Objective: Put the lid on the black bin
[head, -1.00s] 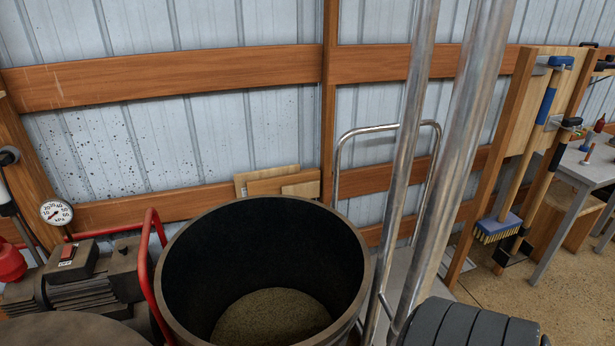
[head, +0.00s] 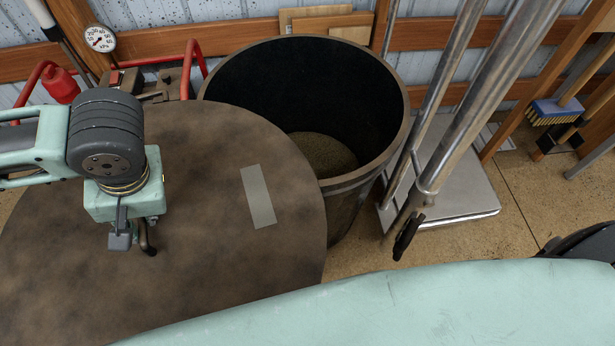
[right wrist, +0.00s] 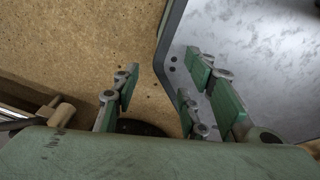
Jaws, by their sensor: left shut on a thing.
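The black bin (head: 345,205) stands open at the top centre of the head view, with grainy material on its floor. The lid (head: 225,270) is a large brown mottled disc with a grey strip on it. It covers the bin's near left part in the picture; I cannot tell whether they touch. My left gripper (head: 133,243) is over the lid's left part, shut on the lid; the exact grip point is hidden. My right gripper (right wrist: 165,80) is open and empty in the right wrist view, above the floor and a grey metal plate.
A metal platform (head: 450,190) with upright poles stands right of the bin. A red-framed machine (head: 160,85) with a gauge is behind the lid. A broom (head: 556,110) is at the far right.

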